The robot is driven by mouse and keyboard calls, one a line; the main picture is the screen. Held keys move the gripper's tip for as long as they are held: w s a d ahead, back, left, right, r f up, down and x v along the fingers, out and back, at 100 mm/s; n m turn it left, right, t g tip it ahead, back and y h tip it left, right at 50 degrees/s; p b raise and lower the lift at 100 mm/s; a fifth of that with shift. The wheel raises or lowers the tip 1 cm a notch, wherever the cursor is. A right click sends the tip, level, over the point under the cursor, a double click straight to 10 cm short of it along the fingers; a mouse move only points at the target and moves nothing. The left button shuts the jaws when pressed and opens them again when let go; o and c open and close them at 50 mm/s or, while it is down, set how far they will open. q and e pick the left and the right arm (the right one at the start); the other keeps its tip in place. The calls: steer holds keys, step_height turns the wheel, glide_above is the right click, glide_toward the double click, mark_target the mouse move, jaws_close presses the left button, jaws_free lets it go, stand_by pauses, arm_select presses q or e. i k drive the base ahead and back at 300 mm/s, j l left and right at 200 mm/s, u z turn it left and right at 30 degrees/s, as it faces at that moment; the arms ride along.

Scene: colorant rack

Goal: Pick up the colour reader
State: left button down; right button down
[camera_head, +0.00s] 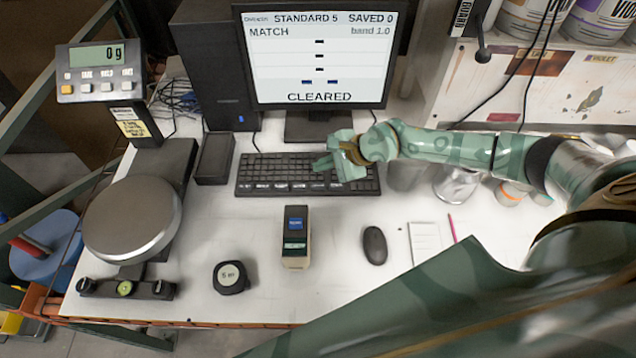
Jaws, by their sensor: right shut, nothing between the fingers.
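The colour reader (295,238) is a small upright-looking handheld device with a dark front, a blue screen and a beige lower end. It lies on the white bench in front of the keyboard, with nothing touching it. My right gripper (326,164) is shut and empty over the right half of the black keyboard (262,182), behind the colour reader and a little to its right. I cannot tell whether its fingertips touch the keys. My left gripper is not in view.
A black mouse (374,246) is right of the reader, a round black puck (231,277) left. A scale (133,218) fills the left side. A monitor (315,55) reading "CLEARED" stands behind. A notepad (424,242) and pink pencil (453,229) lie right. Bench around the reader is clear.

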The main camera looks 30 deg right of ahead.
mark_target(295, 245)
steer(key=k, duration=1.5)
